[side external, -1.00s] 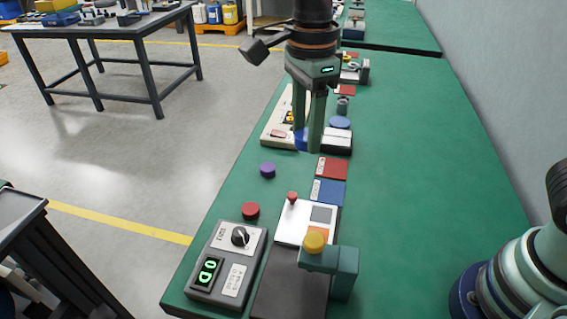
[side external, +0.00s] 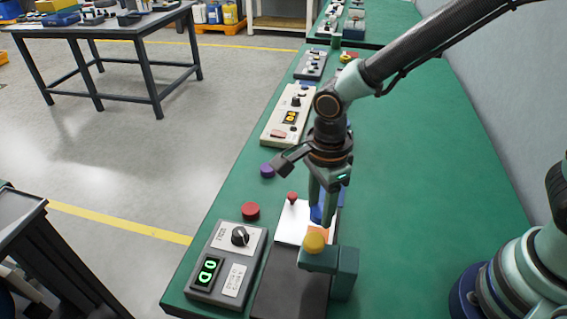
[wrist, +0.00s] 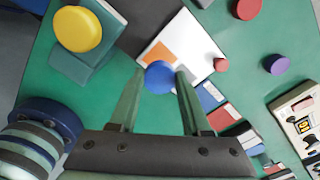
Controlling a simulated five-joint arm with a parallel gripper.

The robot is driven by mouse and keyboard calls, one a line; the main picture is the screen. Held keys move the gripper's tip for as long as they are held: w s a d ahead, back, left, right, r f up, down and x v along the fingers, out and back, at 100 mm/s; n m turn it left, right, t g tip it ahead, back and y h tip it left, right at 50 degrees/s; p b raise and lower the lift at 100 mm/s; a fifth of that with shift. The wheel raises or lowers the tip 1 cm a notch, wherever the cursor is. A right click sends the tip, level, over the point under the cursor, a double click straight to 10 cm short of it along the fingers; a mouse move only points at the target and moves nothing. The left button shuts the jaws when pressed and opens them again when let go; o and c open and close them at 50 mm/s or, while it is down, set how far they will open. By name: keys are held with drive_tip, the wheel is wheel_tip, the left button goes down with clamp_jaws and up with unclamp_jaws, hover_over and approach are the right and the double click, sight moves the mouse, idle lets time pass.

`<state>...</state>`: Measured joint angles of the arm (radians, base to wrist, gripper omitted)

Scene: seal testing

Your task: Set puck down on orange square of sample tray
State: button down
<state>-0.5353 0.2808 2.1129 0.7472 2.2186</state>
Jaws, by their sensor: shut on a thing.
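My gripper (side external: 321,212) is shut on the blue puck (side external: 316,214), which shows between the fingertips in the wrist view (wrist: 158,77). The white sample tray (side external: 288,230) lies below on the green bench. Its orange square (side external: 320,231) is partly hidden by the yellow-topped block in the side view, but shows plainly beside the puck in the wrist view (wrist: 159,52). The puck appears held above the tray, overlapping the edge of the orange square in the wrist view. Its exact height cannot be told. The tray's grey square is mostly hidden behind my gripper.
A teal block (side external: 345,270) with a yellow knob (side external: 314,242) stands close to the tray's near right corner. A red knob (side external: 292,197) stands at the tray's far left. A red puck (side external: 251,210), a purple puck (side external: 267,170) and a control box (side external: 215,265) lie to the left.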

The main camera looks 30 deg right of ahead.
drive_tip(key=shift+f, duration=2.8)
drive_tip(key=shift+f, duration=0.15)
drive_tip(key=shift+c, duration=1.8)
unclamp_jaws()
